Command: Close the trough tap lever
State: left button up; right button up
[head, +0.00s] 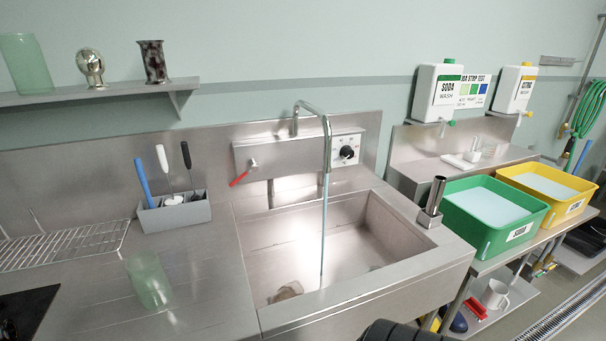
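The trough tap lever (240,179) is red and slants down to the left from a small metal valve on the steel panel behind the trough. The curved steel spout (328,145) rises over the trough. A thin stream of water (323,235) runs from it into the steel trough (395,225). A brownish lump (287,290) lies on the trough floor. Neither of my grippers shows clearly. A black ribbed part, perhaps of my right arm, shows at the bottom edge, well away from the lever.
A grey holder (175,213) with brushes stands left of the trough, near a green glass (149,280) and a wire rack (65,246). A black dial (346,152) is right of the spout. Green (485,245) and yellow (575,212) tubs stand at right. Space before the lever looks clear.

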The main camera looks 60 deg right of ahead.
aim_at(254, 165)
jog(key=z, duration=1.4)
